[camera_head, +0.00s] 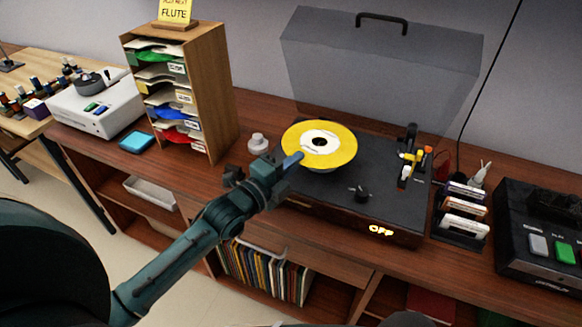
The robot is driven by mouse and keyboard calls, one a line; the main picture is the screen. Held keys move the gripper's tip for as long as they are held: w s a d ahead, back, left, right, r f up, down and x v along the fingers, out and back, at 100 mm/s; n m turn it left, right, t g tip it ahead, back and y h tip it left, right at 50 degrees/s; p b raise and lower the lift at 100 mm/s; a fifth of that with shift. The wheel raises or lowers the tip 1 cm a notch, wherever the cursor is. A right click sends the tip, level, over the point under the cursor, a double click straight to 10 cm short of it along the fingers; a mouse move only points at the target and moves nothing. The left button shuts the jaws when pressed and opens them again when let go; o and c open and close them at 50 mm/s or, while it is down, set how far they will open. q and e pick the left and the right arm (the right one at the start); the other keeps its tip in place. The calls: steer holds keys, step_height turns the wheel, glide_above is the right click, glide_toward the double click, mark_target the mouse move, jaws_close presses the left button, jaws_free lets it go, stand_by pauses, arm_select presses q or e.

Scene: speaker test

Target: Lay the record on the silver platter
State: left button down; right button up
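The yellow record (339,155) has a white label with a dark centre. It is over the turntable (285,183), above the silver platter (322,171), of which only a thin grey rim shows below the record. I cannot tell whether record and platter touch. My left gripper (293,160) reaches in from the lower left and is at the record's left edge. One blue fingertip lies over the edge and the other is hidden, so the gripper appears shut on the record. My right gripper is not in view.
The turntable's clear lid (380,75) stands open behind. The yellow-tipped tonearm (408,165) is right of the platter. A wooden paper sorter (205,90) and a small grey knob-like piece (258,143) stand left. A cartridge rack (460,218) and a black device (535,215) stand right.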

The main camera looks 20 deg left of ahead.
arm_select(q)
steer(key=shift+w+f+b, duration=0.3)
steer(key=shift+w+b, duration=0.3)
steer(key=shift+w, duration=0.25)
steer(key=shift+w+d+f+b, duration=0.1)
steer(key=shift+w+f+b, duration=0.1)
steer(key=shift+w+b, duration=0.5)
steer(key=shift+f+b, duration=0.8)
steer(key=shift+f, duration=0.15)
steer(key=shift+f+b, duration=0.3)
steer(key=shift+f, duration=0.25)
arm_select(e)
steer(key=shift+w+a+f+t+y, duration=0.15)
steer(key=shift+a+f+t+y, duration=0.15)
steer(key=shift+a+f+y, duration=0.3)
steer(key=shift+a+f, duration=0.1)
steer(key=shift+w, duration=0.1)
arm_select(q)
steer(key=c, duration=1.6)
jaws_free()
steer(key=shift+c, duration=0.8)
